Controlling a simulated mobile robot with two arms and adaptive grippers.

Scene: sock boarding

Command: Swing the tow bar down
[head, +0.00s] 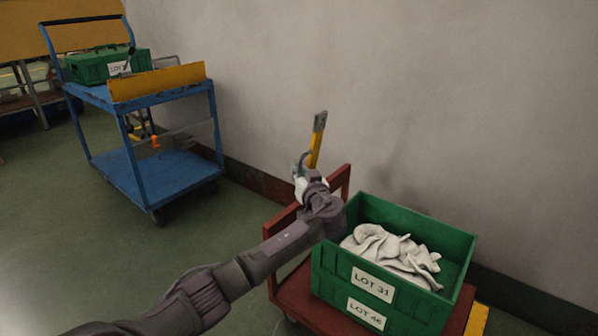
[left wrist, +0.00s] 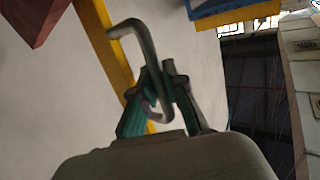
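The yellow tow bar (head: 316,145) stands nearly upright at the far end of the red cart (head: 313,300), with a grey end piece on top. My left gripper (head: 303,163) is beside the bar, above the cart's end frame. In the left wrist view the yellow bar (left wrist: 103,45) runs diagonally behind a grey bent handle (left wrist: 148,50). The fingertips of my left gripper (left wrist: 166,72) come close together around this handle and appear shut on it. Exact contact is partly hidden. My right gripper is in neither view.
A green crate (head: 335,268) with white cloth socks (head: 385,250) sits on the red cart. A blue trolley (head: 160,180) with another green crate (head: 85,68) stands at the back left. The wall (head: 430,90) is close behind the cart. Floor (head: 60,230) at left is clear.

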